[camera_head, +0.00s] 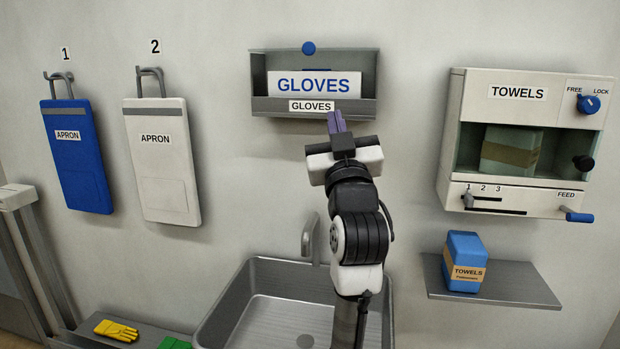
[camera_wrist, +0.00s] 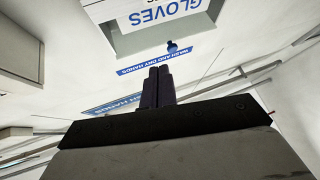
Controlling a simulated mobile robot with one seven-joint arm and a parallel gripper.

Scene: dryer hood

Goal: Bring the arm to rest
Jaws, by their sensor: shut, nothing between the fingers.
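My gripper (camera_head: 337,122) is raised in front of the wall, just below the glove holder (camera_head: 258,87), with its purple-grey fingers pointing up. The fingers are together with nothing between them. In the wrist view the closed fingers of my gripper (camera_wrist: 158,87) point toward the wall, and the glove holder's white GLOVES box (camera_wrist: 160,12) shows above them. In the head view the fingertips overlap the holder's lower edge; I cannot tell whether they touch it. My arm rises from the bottom of the head view in front of the sink.
A steel sink (camera_head: 225,310) lies below my arm, with a tap (camera_head: 308,240) close to its left. Blue (camera_head: 75,165) and white (camera_head: 160,185) aprons hang at left. A towel dispenser (camera_head: 480,190) and a shelf (camera_head: 515,285) bearing a blue towel pack (camera_head: 463,250) are at right.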

